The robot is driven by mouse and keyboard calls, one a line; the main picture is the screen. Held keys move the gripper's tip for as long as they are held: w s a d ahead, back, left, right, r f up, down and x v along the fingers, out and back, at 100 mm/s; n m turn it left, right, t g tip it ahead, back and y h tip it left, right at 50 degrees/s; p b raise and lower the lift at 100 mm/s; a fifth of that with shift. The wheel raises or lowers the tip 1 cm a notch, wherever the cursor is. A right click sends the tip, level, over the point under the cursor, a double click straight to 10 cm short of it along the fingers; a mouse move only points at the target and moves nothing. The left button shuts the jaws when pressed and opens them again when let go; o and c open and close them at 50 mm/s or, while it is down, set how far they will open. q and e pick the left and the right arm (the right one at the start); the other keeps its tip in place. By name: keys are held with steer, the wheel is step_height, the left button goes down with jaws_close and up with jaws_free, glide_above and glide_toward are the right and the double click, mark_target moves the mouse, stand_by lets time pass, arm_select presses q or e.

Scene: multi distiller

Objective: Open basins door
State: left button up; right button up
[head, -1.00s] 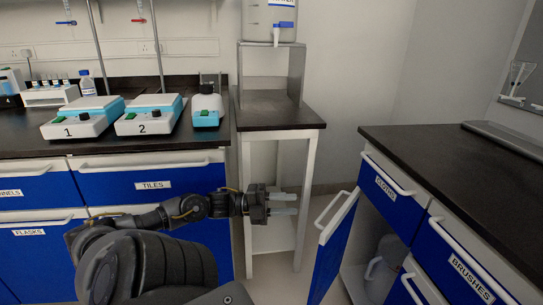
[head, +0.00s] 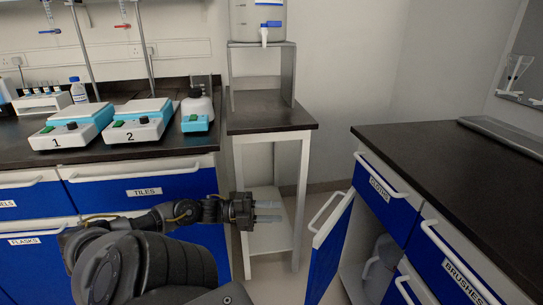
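The basins door is a blue cabinet door (head: 328,249) with a white handle (head: 325,211), under the right-hand counter. It stands open, swung out from the cabinet, and part of the dark interior (head: 363,235) shows with a grey container (head: 380,262) inside. No basins label can be read on it. My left gripper (head: 267,211) is left of the door, in front of the small table, with its fingers pointing right. Its two fingers are apart with nothing between them, and it does not touch the door. My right gripper is not in view.
A small dark-topped table (head: 270,113) with white legs stands behind my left gripper, bearing a water container (head: 257,20) on a stand. Blue drawers labelled cloths (head: 381,190) and brushes (head: 455,271) are at right. Drawers labelled tiles (head: 143,192) are at left. Some floor shows between.

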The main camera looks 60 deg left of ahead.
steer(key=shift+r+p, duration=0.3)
